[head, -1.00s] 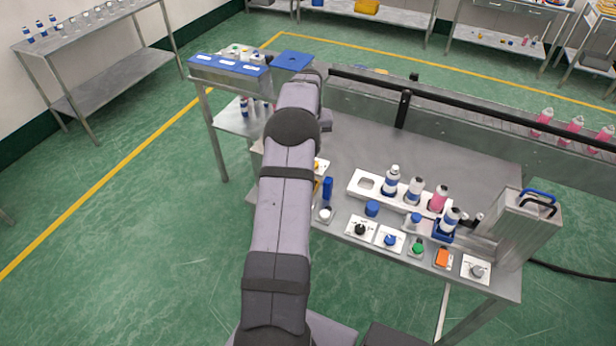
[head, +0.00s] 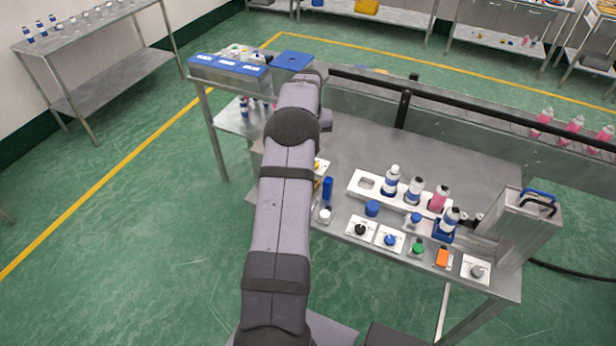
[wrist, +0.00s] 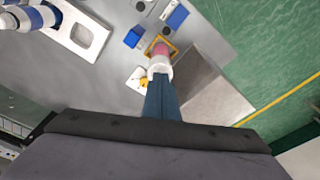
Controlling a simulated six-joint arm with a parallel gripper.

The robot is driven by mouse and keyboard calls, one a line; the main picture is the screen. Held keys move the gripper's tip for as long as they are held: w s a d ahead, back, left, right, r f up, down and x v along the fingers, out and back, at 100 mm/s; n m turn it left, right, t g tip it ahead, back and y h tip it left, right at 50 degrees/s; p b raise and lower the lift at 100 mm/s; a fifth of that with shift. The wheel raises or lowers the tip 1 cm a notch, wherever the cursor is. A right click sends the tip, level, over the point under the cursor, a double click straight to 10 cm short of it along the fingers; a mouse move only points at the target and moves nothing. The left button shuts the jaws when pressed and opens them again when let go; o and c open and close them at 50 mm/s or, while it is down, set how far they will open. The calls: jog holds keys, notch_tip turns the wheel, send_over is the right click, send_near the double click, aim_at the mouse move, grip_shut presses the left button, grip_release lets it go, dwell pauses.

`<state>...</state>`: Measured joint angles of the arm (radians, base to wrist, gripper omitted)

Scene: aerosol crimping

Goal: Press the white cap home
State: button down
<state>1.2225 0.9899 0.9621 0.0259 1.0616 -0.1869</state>
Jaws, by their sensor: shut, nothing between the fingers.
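My gripper (wrist: 160,82) shows in the wrist view as dark blue-grey fingers, shut and empty. Its tips point at the white cap (wrist: 159,65) and overlap it in the picture; I cannot tell whether they touch it. The white cap sits at the top of a pink bottle (wrist: 160,49), which stands in a yellow-orange holder (wrist: 172,48). Whether the cap is fully seated cannot be made out. In the head view my arm hides the gripper, bottle and cap.
A blue block (head: 328,187) stands close to the holder, right of my arm. A white rack (head: 365,196) carries several bottles. A row of small control panels (head: 361,228) lies along the front edge. A grey press-like column (head: 527,225) stands at the right end.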

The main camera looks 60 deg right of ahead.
jog(key=shift+a+f+b, duration=0.15)
jog(key=shift+f+b, duration=0.15)
jog(key=shift+f, duration=0.45)
dwell(1.1)
jog(key=shift+r+p, duration=0.8)
jog(key=shift+r, duration=0.3)
jog(key=shift+d+r+p, duration=0.2)
jog(key=shift+r+p, duration=0.3)
jog(key=shift+r, duration=1.25)
jog(key=shift+r, duration=2.5)
